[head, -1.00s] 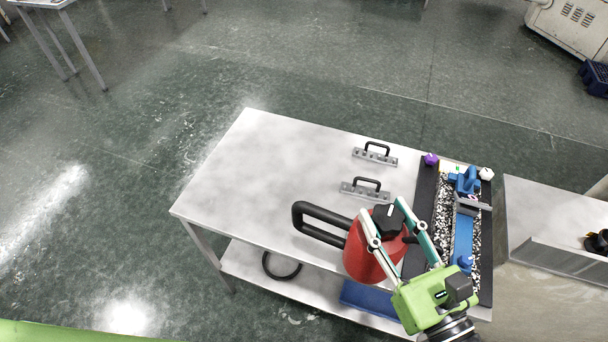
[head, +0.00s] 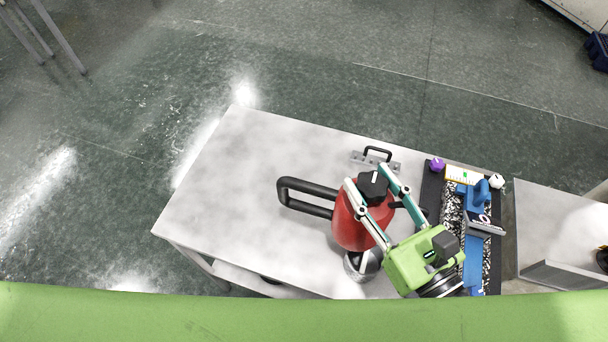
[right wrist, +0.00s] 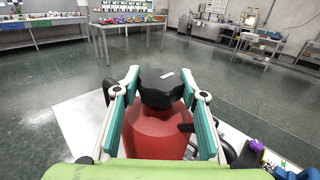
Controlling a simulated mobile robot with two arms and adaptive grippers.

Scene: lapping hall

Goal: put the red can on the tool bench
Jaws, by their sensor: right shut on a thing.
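The red can (head: 350,228) has a black cap and a large black loop handle. It also shows in the right wrist view (right wrist: 153,138). My right gripper (head: 366,176) is shut on the red can, with its teal-padded fingers on either side of the cap and upper body. The can is over the pale metal bench top (head: 240,190), right of its middle and near the front edge. I take this bench for the tool bench. Whether the can's base touches the top cannot be told. My left gripper is not in view.
A shiny metal cylinder (head: 358,270) shows just below the can. A handled metal plate (head: 372,162) lies behind it. A dark tray with blue tools (head: 430,190) occupies the right end. The bench's left half is clear. Another pale surface (head: 560,225) stands right.

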